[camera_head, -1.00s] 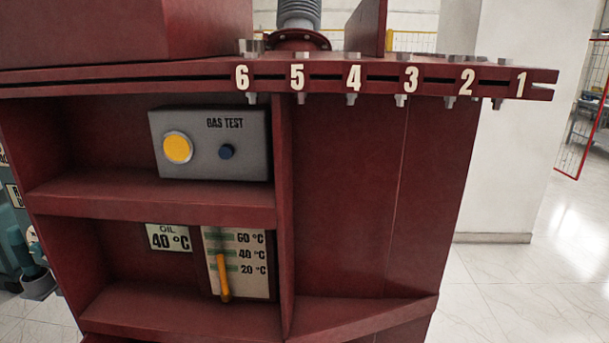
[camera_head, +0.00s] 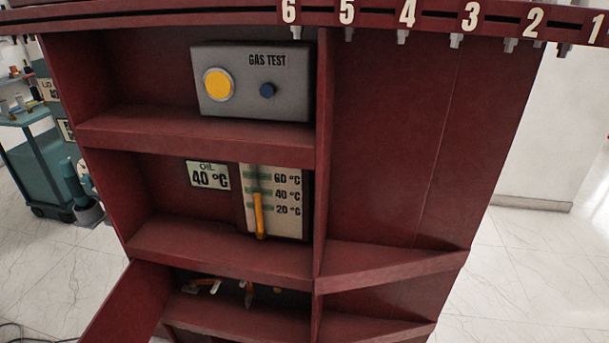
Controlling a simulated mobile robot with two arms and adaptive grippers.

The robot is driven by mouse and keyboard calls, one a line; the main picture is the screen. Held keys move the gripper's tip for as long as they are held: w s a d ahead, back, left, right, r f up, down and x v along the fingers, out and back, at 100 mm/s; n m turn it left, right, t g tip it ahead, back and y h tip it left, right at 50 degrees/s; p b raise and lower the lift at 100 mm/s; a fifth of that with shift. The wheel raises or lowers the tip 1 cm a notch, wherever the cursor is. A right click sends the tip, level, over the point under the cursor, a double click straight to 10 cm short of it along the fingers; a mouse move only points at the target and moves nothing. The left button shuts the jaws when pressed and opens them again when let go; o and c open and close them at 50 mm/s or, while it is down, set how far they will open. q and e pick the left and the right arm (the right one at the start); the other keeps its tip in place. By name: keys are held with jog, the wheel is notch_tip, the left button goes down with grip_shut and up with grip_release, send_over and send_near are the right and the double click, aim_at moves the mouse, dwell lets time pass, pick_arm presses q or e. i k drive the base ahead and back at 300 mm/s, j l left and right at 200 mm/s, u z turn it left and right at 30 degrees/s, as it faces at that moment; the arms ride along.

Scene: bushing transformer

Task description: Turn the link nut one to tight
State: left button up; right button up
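The dark red transformer (camera_head: 390,150) fills the middle of the head view. Along its top flange the numbers 6 to 1 run from left to right. The number 1 (camera_head: 598,29) is at the far right edge, and a bolt end (camera_head: 564,50) hangs below the flange a little to its left. More bolt ends hang below the other numbers. The top of the flange and any nuts on it are out of the picture. Neither of my grippers is in view.
A grey gas test box (camera_head: 252,82) sits on the upper shelf. An oil gauge (camera_head: 275,200) is below it. A lower compartment (camera_head: 225,315) holds several small loose items beside an open door (camera_head: 125,305). A teal cart (camera_head: 40,170) stands at left. Floor at right is clear.

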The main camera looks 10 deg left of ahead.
aim_at(249, 296)
jog(key=u, duration=0.75)
jog(key=k+j+z, duration=0.15)
jog(key=j, duration=0.15)
jog(key=k+j+z, duration=0.15)
jog(key=j, duration=0.2)
jog(key=l+u, duration=0.1)
jog(key=u, duration=0.2)
jog(key=l+u, duration=0.15)
jog(key=u, duration=0.15)
jog(key=i, duration=0.05)
